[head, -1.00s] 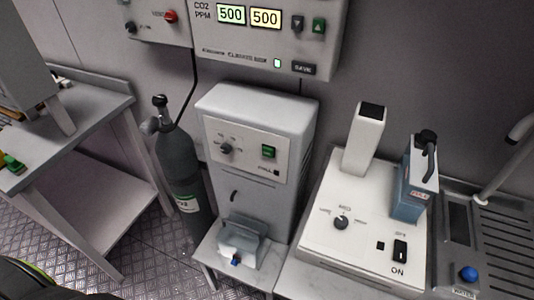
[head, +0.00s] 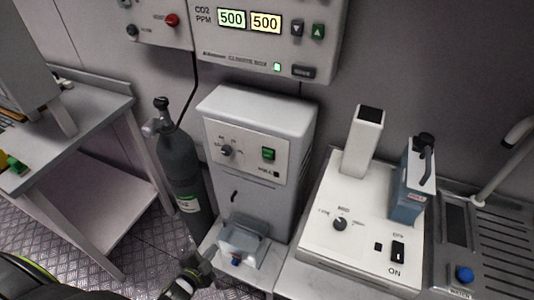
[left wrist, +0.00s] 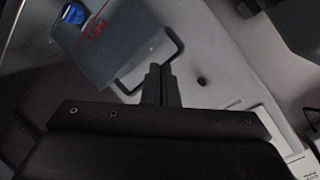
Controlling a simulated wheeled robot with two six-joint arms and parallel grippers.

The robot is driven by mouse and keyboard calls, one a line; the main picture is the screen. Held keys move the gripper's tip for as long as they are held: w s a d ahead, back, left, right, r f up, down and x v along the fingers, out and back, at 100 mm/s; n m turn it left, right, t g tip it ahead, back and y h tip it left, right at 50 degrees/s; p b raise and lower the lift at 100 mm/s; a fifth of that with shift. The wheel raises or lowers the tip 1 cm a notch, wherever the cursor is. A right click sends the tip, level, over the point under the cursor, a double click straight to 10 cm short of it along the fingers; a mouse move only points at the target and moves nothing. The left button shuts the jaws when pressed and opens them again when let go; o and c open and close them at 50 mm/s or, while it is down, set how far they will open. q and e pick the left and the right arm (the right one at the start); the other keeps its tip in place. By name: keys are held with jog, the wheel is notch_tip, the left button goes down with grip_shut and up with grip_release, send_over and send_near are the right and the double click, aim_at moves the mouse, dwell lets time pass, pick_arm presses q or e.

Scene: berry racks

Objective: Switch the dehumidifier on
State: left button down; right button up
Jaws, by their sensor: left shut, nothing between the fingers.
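The dehumidifier (head: 262,110) is a white upright cabinet in the middle of the head view. Its front panel carries a dark knob (head: 226,150), a green switch (head: 268,154) and a small dark lamp by the lettering. I cannot tell the switch position. A grey tank (head: 242,238) with a blue tap sits at its foot. My left gripper (head: 198,268) is low, in front of and left of the tank, apart from the switch. In the left wrist view its fingers (left wrist: 162,85) are shut and empty, with the tank (left wrist: 115,40) beyond. My right gripper is not in view.
A dark gas cylinder (head: 182,165) stands left of the cabinet. A white device (head: 325,215) with a knob and ON switch stands right, holding a blue container (head: 408,190). A wall controller (head: 265,45) hangs above. A grey table (head: 75,115) is at left.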

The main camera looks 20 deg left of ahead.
pick_arm(q)
jog(key=w+d+r+m+h, duration=0.1)
jog(key=d+r+m+h, duration=0.2)
jog(key=r, duration=0.7)
jog(key=w+d+r+m+t+h+p, duration=0.1)
jog(key=w+d+r+m+h, duration=0.1)
jog(key=d+r+m+h, duration=0.2)
jog(key=w+d+r+m+t+h, duration=0.1)
jog(key=d+r+m+h, duration=0.3)
jog(key=r+m+h, duration=0.4)
notch_tip(320, 180, up, 9)
jog(key=m, duration=0.5)
jog(key=shift+w, duration=0.25)
jog(key=shift+r+t, duration=0.1)
jog(key=shift+t, duration=0.2)
jog(key=b, duration=0.2)
send_near(268, 154)
jog(key=shift+w+d+r, duration=0.4)
jog(key=shift+d+r, duration=0.05)
jog(key=shift+d, duration=0.3)
jog(key=shift+w+d+r, duration=0.45)
jog(key=shift+d, duration=0.3)
jog(key=shift+w+d+r, duration=0.4)
jog(key=shift+d+r, duration=0.05)
jog(key=shift+d, duration=0.35)
jog(key=shift+w, duration=0.15)
jog(key=shift+w+b, duration=0.3)
jog(key=shift+b, duration=0.1)
